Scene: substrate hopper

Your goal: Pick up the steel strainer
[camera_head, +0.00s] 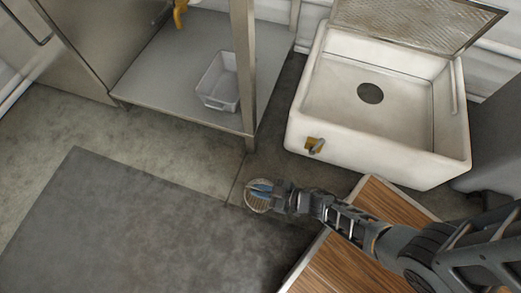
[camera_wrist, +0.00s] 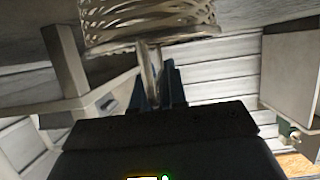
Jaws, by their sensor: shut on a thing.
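The steel strainer (camera_head: 256,205) is a round metal basket, seen from above over the floor, near the edge of the dark mat. My gripper (camera_head: 263,188) is on it, with its blue fingers across the strainer's top. In the wrist view the strainer (camera_wrist: 150,22) shows its woven, slotted wall at the top, with a metal stem running down from it. My gripper (camera_wrist: 153,88) is shut on that stem. The strainer's far side and the inside of the basket are hidden in the wrist view.
A white basin (camera_head: 300,125) with a dark round hole and a raised mesh lid (camera_head: 410,22) stands at upper right. A grey bin (camera_head: 219,100) sits on a low metal shelf (camera_head: 170,70). A wooden top (camera_head: 335,262) lies at lower right.

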